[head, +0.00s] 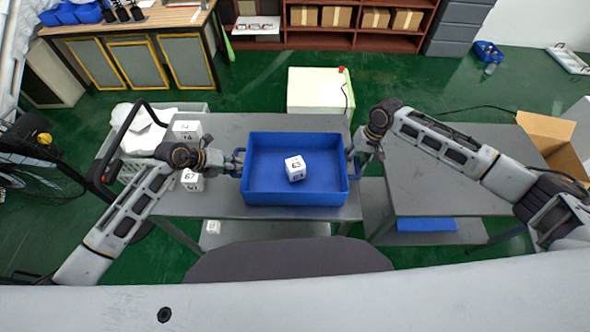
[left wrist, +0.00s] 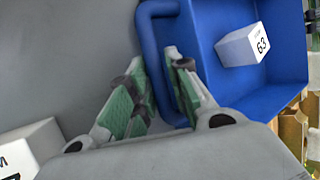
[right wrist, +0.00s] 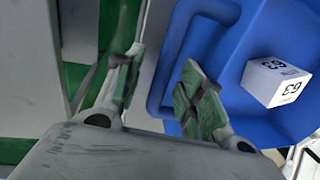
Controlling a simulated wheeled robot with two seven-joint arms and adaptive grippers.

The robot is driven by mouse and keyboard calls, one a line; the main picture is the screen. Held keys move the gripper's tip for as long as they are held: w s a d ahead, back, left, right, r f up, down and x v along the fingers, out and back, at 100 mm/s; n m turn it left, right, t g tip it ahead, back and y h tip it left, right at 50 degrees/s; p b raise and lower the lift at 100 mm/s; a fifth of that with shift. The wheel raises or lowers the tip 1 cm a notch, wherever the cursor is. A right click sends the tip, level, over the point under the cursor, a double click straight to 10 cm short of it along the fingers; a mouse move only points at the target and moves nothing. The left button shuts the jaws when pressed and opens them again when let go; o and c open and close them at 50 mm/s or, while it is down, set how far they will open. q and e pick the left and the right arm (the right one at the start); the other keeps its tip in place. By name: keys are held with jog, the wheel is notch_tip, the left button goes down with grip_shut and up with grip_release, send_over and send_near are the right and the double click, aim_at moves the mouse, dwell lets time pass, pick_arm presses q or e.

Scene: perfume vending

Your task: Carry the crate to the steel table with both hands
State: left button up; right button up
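The blue crate (head: 296,198) stands on a grey table (head: 220,130) in the middle of the head view. A white numbered cube (head: 295,168) lies inside it. My left gripper (head: 240,163) is at the crate's left handle; in the left wrist view its fingers (left wrist: 158,75) are apart, with the blue handle bar (left wrist: 152,45) between them. My right gripper (head: 352,160) is at the right handle; in the right wrist view its fingers (right wrist: 160,78) are spread on either side of the handle bar (right wrist: 172,55). Firm contact does not show on either side.
A second grey table (head: 440,185) stands to the right, its top clear beyond my right arm. White numbered cubes (head: 192,180) sit left of the crate. A cream cabinet (head: 318,90) stands behind. An open cardboard box (head: 553,140) is at the far right.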

pick_arm(q)
grip_shut()
pick_arm(e)
jog(key=c, duration=0.4)
grip_shut()
pick_arm(q)
jog(key=shift+r, duration=0.2)
pick_arm(e)
jog(key=shift+r, duration=0.2)
